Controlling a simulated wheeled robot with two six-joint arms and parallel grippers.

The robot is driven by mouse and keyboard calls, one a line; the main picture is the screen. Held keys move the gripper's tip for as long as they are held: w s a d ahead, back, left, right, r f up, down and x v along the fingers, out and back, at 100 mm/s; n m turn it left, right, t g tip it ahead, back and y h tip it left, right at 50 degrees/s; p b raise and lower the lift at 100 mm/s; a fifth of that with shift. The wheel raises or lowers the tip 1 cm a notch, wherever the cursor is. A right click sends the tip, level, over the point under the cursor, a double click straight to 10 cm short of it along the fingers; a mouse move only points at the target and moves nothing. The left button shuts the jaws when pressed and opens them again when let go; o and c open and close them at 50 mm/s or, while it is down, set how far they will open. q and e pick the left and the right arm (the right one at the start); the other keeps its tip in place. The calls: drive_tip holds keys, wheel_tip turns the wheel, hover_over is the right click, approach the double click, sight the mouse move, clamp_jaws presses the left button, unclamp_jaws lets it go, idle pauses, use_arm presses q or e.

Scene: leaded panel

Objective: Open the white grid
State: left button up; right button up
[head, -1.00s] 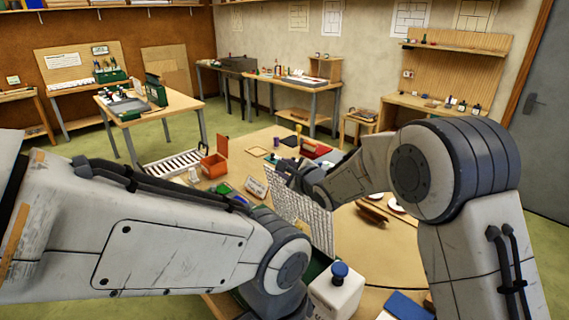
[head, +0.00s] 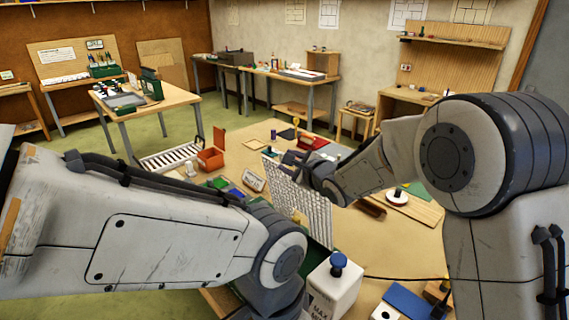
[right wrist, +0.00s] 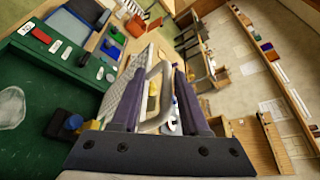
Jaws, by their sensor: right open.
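The white grid (head: 301,207) is a perforated panel standing steeply tilted in the middle of the head view. It also shows in the right wrist view (right wrist: 124,78), to the left of the fingers. My right gripper (head: 294,155) is beside the grid's upper edge. In the right wrist view its dark fingers (right wrist: 160,73) are apart, with a pale loop-shaped handle (right wrist: 164,76) showing between them. I cannot tell whether the fingers touch the handle. My left gripper is out of sight.
A white container with a blue knob (head: 333,287) stands close in front of the grid. An orange box (head: 210,160) and a small sign (head: 253,181) lie beyond it. A dark green surface (right wrist: 30,75) with small labels fills the left of the wrist view.

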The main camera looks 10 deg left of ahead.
drive_tip(key=b+v, duration=0.1)
drive_tip(key=v, duration=0.6)
drive_tip(key=shift+f, duration=0.15)
drive_tip(key=s+d+f+n+g+h+b, duration=0.2)
drive_tip(key=s+d+f+n+g, duration=0.2)
drive_tip(key=s+n, duration=0.4)
drive_tip(key=s+d+f+n+g+h+b, duration=0.2)
drive_tip(key=s+f+n, duration=0.5)
drive_tip(key=s, duration=0.8)
drive_tip(key=s+d+f+n+g+h+b, duration=0.2)
drive_tip(key=s+d+f+n+g+h, duration=0.2)
drive_tip(key=s+n, duration=0.7)
wheel_tip(320, 180, down, 2)
drive_tip(key=shift+s+d+f+g, duration=0.15)
drive_tip(key=shift+s+d+g, duration=0.55)
drive_tip(key=shift+d+g, duration=0.15)
